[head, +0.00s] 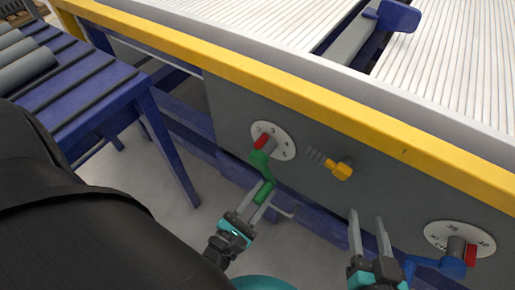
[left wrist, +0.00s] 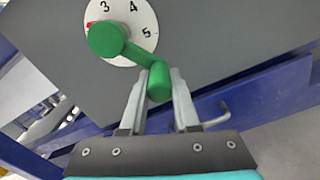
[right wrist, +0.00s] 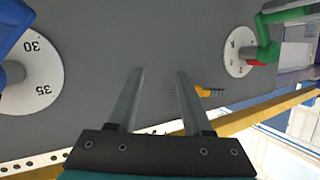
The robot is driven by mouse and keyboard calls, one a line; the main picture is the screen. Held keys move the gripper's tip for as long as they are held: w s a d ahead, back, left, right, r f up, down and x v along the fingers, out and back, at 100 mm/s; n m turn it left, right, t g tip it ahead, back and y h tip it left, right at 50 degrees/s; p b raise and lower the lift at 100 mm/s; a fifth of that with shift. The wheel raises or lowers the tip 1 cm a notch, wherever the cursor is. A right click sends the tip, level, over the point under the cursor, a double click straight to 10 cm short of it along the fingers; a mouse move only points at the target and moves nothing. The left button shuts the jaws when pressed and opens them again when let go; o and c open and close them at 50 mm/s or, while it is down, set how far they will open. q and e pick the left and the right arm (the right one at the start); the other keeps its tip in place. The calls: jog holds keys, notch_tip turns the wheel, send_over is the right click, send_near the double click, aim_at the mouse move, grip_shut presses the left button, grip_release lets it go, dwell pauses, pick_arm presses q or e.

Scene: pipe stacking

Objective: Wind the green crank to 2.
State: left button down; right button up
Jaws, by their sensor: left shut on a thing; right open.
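The green crank (head: 260,162) sits on a white numbered dial (head: 286,146) on the grey panel, with a red pointer (head: 262,142) at its hub. In the left wrist view the dial (left wrist: 138,18) shows 3, 4 and 5. The crank's hub (left wrist: 107,39) and a bit of red at its left edge show there; the number at the pointer is hidden. The crank arm slopes down right to its handle (left wrist: 158,82). My left gripper (head: 264,190) is shut on that handle, one finger on each side. My right gripper (head: 368,217) is open and empty before the panel.
A blue crank (head: 430,265) with its own dial (head: 447,232) is at the lower right, near my right gripper. A yellow knob (head: 341,170) sticks out between the dials. A yellow rail (head: 300,92) runs above the panel. A blue rack with grey pipes (head: 25,66) stands left.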

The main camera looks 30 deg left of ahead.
pick_arm(q)
jog(key=shift+s+d+r+n, duration=0.1)
jog(key=shift+d+r+n, duration=0.35)
jog(key=shift+n, duration=0.5)
jog(key=shift+w+d+r+n, duration=0.1)
jog(key=shift+d+r+n, duration=0.35)
jog(key=shift+n, duration=0.45)
jog(key=shift+s+d+r+n, duration=0.1)
jog(key=shift+d+r+n, duration=0.35)
jog(key=shift+n, duration=0.5)
pick_arm(e)
jog(key=shift+a+r+t, duration=0.25)
jog(key=shift+r+t, duration=0.05)
jog(key=shift+t, duration=0.1)
jog(key=shift+y, duration=0.3)
pick_arm(q)
jog(key=c, duration=0.6)
grip_release()
jog(key=shift+c, duration=0.2)
pick_arm(e)
jog(key=shift+s+f, duration=0.1)
